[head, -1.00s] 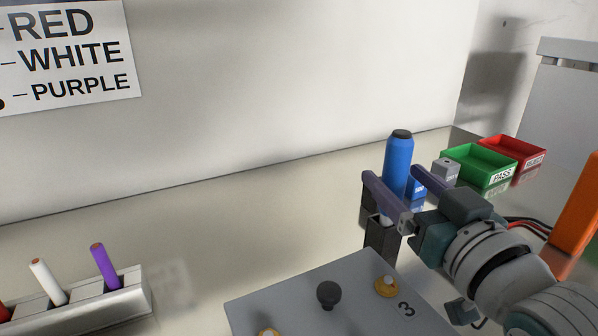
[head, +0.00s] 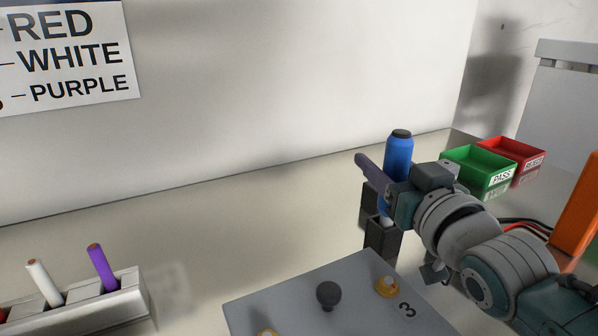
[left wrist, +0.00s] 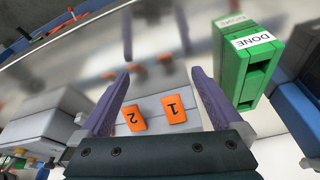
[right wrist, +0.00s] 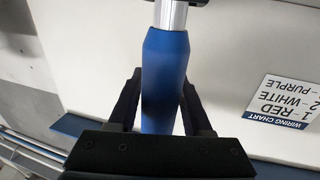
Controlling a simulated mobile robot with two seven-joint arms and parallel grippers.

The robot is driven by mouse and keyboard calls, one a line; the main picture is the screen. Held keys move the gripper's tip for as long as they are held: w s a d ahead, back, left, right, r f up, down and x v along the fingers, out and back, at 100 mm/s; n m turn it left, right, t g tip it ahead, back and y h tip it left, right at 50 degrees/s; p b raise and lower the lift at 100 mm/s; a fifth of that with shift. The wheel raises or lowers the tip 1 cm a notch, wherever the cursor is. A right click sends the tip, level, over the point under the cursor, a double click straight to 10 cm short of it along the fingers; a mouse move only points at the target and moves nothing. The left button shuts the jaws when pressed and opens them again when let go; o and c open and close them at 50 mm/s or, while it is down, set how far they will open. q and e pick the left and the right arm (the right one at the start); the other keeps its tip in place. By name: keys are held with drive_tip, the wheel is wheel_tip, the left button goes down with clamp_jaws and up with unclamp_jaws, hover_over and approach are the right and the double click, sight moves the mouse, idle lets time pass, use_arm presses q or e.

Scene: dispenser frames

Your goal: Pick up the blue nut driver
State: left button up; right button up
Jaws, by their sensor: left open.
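The blue nut driver (head: 398,150) stands upright, in or just behind the black holder (head: 381,238) on the table. Its lower part is hidden by my right gripper. My right gripper (head: 379,180) has its fingers on both sides of the blue handle. In the right wrist view the blue handle (right wrist: 165,85) and its silver shaft (right wrist: 171,14) run between the fingers, which appear to press on the handle. My left gripper (left wrist: 160,75) is open and empty above a grey panel with orange tags 1 and 2 (left wrist: 155,115).
Green PASS (head: 478,165) and red REJECT (head: 512,152) trays stand at the back right. The grey panel (head: 300,290) with knobs is in front. A rack (head: 130,300) with coloured sticks is at left. The table between is clear.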

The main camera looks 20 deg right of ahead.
clamp_jaws()
idle(1.0)
